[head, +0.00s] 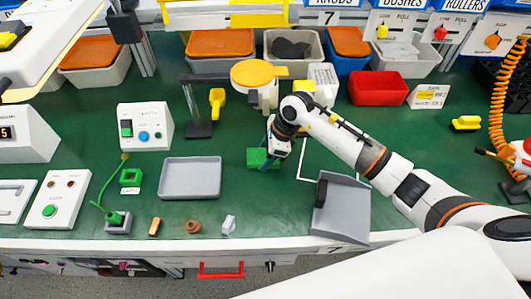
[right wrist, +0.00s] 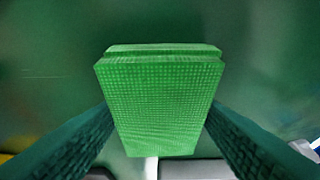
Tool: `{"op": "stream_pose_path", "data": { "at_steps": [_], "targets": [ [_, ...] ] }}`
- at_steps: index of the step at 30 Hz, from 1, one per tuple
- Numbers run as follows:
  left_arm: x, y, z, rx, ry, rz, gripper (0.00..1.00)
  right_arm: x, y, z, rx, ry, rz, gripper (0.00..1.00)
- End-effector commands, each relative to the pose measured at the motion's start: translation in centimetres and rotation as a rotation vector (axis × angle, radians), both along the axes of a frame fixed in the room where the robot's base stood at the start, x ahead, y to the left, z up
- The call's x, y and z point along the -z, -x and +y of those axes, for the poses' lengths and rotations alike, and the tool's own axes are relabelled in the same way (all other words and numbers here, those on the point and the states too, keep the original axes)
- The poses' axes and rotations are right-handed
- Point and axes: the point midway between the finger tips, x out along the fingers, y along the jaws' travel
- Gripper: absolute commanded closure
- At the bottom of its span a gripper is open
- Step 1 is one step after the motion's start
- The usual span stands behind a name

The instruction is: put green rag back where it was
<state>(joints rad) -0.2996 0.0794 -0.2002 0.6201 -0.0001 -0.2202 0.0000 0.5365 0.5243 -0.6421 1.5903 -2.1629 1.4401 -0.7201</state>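The green rag (head: 257,159) is a folded bright green block near the middle of the green table in the head view. My right gripper (head: 271,153) reaches down over its right part and hides some of it. In the right wrist view the rag (right wrist: 160,100) stands between the two dark fingers, and both fingertips lie against its sides. My right gripper (right wrist: 160,120) looks shut on it. Whether the rag touches the table I cannot tell. My left gripper is not in view.
A white outline (head: 303,158) on the table lies just right of the gripper, partly under my right arm. A grey tray (head: 190,178) lies to the left, a grey dustpan-like tray (head: 340,210) to the right. A yellow round-topped stand (head: 254,74) rises behind.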

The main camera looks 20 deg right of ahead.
Motion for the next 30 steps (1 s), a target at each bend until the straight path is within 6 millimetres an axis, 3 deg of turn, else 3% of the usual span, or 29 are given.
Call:
{"op": "stream_pose_path", "data": {
  "at_steps": [3, 15, 30],
  "targets": [
    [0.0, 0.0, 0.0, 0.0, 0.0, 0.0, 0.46, 0.0, 0.0, 0.0, 0.0, 0.001, 0.001, 0.25],
    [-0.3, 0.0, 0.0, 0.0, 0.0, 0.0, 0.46, -0.8, 0.0, -0.3, 0.0, 0.001, -0.001, 0.25],
    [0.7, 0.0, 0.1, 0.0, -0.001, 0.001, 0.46, -9.8, 1.0, -3.9, 0.0, 0.002, -0.003, 0.25]
  ]
}}
